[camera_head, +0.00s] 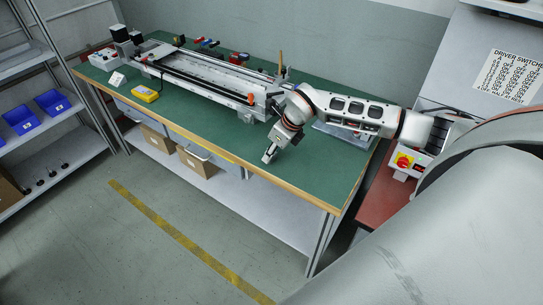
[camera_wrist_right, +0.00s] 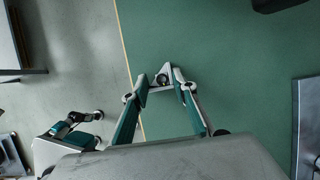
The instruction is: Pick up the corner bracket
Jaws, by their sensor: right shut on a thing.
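The corner bracket (camera_wrist_right: 163,76) is a small grey, angled metal piece between the fingertips of my right gripper (camera_wrist_right: 160,84) in the right wrist view. The fingers press on it from both sides. In the head view my right gripper (camera_head: 270,155) points down over the front part of the green workbench (camera_head: 310,165). The bracket is too small there to tell apart from the fingertips. I cannot tell whether it touches the bench top. My left gripper is not in view.
A long gantry rail unit (camera_head: 205,75) fills the back of the bench. A yellow device (camera_head: 145,93) lies at its left. A red and yellow switch box (camera_head: 403,161) stands at the right. The bench's front edge is close to my gripper, and the top around it is clear.

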